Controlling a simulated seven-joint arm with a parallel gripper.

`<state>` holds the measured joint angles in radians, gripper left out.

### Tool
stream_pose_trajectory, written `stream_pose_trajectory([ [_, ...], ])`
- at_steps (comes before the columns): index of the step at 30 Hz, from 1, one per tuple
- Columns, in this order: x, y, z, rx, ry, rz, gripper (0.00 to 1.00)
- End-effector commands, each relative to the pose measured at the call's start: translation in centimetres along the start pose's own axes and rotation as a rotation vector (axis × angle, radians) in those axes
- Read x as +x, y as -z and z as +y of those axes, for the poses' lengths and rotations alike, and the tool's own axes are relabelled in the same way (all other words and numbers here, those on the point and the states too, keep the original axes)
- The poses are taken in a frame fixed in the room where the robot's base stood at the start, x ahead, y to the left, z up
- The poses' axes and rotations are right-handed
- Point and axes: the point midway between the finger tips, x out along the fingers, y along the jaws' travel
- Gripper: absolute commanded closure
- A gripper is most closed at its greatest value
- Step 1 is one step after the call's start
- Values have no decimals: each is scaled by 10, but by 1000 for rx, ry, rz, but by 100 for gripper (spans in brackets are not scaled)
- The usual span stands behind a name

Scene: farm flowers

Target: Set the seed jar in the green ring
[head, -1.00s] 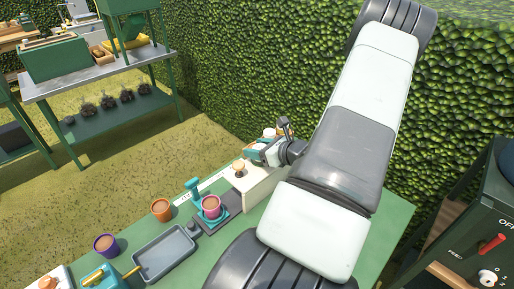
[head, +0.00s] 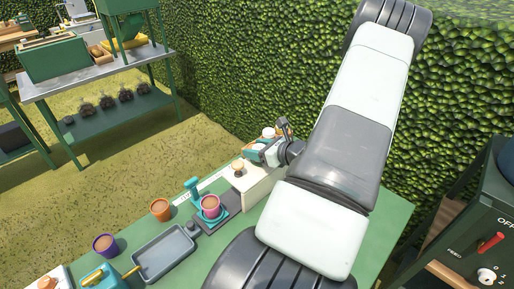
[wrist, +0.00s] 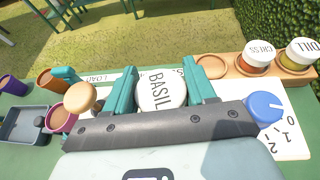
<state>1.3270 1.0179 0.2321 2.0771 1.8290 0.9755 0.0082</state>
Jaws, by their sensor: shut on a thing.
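The seed jar (wrist: 161,92), with a white lid marked BASIL, is between the two teal fingers of my gripper (wrist: 163,90) in the wrist view. My gripper is shut on it. The jar's body below the lid is mostly hidden. In the head view my gripper (head: 262,153) is at the far end of the green table, beside a white box, and the held jar is hard to make out there. I cannot make out a green ring in either view.
A wooden rack (wrist: 237,76) holds jars marked CRESS (wrist: 259,56) and DILL (wrist: 299,54), beside an empty round hole. A blue dial (wrist: 265,107) and a wooden knob (wrist: 80,97) are close by. Pots (head: 160,208) and a grey tray (head: 165,254) stand left.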

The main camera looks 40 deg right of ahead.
Motion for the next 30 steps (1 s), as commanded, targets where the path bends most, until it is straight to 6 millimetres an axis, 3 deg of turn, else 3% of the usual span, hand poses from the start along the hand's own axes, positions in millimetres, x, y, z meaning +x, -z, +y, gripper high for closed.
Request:
stream_pose_trajectory([
  [11, 3, 7, 0, 1, -1, 0, 75],
  [12, 3, 7, 0, 0, 0, -1, 42],
  [14, 3, 7, 0, 0, 0, 0, 34],
  [23, 2, 7, 0, 0, 0, 0, 34],
  [30, -16, 7, 0, 0, 1, 1, 34],
])
